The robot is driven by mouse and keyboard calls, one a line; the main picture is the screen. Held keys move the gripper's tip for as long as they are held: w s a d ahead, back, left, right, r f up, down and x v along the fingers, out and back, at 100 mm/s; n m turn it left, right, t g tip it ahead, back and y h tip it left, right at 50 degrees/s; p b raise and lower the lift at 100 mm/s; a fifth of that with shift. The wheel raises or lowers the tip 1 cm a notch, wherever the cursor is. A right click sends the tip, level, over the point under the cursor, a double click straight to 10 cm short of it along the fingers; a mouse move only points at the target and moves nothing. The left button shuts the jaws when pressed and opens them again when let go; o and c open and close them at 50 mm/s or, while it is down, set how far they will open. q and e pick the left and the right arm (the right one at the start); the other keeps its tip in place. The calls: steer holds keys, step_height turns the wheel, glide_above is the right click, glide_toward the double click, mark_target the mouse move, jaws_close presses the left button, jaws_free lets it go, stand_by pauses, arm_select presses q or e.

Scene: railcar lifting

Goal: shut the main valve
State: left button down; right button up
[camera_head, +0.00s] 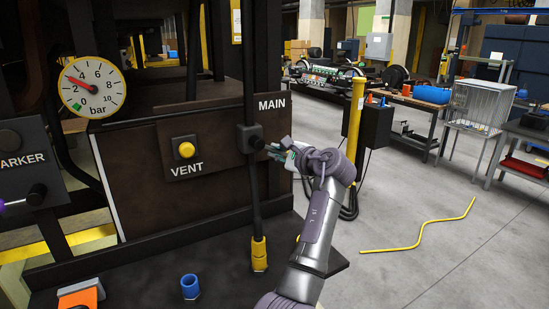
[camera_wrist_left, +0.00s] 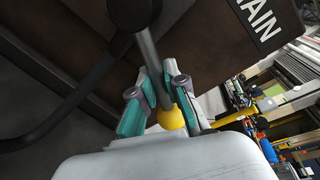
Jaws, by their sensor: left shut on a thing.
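The main valve (camera_head: 250,138) is a dark body on a vertical black pipe, beside the MAIN label. In the left wrist view, its grey lever (camera_wrist_left: 152,60) runs from the dark hub (camera_wrist_left: 132,12) to a yellow tip (camera_wrist_left: 171,118). My left gripper (camera_head: 277,152) is at the lever, just right of the valve body. Its teal-padded fingers (camera_wrist_left: 163,95) are shut on the lever, one on each side, near the yellow tip. In the head view, the fingers hide most of the lever. My right gripper is not in view.
A VENT panel with a yellow button (camera_head: 186,150) is left of the pipe. The pressure gauge (camera_head: 93,88) has its red needle slightly above 2. A blue cup (camera_head: 190,287) stands on the dark ledge below. A yellow post (camera_head: 355,120) stands behind my arm. Open floor lies right.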

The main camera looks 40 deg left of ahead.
arm_select(q)
steer(key=r+n, duration=0.2)
steer(key=shift+w+d+n+t+h, duration=0.1)
steer(key=shift+w+n+t+h, duration=0.2)
steer(key=shift+n+t, duration=0.1)
steer(key=shift+w+r+n+t+b, duration=0.1)
steer(key=shift+r+n+t+b, duration=0.2)
steer(key=shift+r+n, duration=0.6)
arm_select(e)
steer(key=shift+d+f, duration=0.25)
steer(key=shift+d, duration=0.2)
arm_select(q)
steer(key=shift+f, duration=0.2)
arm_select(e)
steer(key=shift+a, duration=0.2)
arm_select(q)
steer(key=c, duration=1.2)
jaws_free()
steer(key=shift+d, duration=0.1)
steer(key=v, duration=1.1)
steer(key=shift+s+d+r, duration=0.15)
steer(key=shift+s+d, duration=0.1)
steer(key=shift+d, duration=0.1)
